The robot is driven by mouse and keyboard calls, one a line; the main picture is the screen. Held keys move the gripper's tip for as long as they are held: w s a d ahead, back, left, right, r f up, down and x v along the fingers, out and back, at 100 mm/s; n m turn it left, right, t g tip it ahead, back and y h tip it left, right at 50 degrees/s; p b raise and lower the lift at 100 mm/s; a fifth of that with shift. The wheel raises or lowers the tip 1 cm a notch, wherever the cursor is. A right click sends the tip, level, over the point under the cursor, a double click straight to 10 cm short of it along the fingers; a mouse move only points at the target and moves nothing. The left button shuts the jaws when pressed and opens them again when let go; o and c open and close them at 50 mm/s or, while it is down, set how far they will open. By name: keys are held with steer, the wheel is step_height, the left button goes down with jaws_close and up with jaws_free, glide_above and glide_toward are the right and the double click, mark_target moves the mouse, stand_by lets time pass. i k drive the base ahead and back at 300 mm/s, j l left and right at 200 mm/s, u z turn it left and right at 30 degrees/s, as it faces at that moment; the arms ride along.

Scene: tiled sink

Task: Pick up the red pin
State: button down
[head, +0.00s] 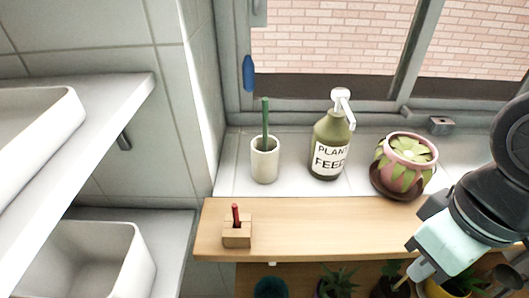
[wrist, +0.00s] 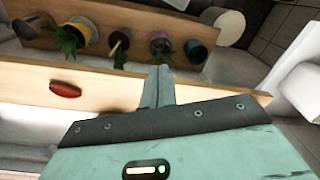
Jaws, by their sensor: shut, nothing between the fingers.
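The red pin (head: 235,214) stands upright in a small wooden block (head: 237,235) at the left end of the wooden shelf, in the head view. My gripper (head: 413,271) is at the right of the head view, well to the right of the pin and apart from it. Its fingers (wrist: 160,75) are together and empty in the wrist view. I cannot make out the pin or its block in the wrist view.
A beige cup (head: 265,160), a plant feed bottle (head: 328,146) and a pink pot (head: 403,168) stand on the tiled sill. Potted plants, one yellow (wrist: 80,33), sit lower. A red oval object (wrist: 65,90) lies on the shelf. The shelf's middle (head: 310,228) is clear.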

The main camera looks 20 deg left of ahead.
mark_target(235, 209)
steer(key=l+u, duration=0.4)
steer(key=k+l+u, duration=0.15)
steer(key=l+u, duration=0.2)
steer(key=k+l+u, duration=0.15)
steer(key=u, duration=0.25)
steer(key=l, duration=0.15)
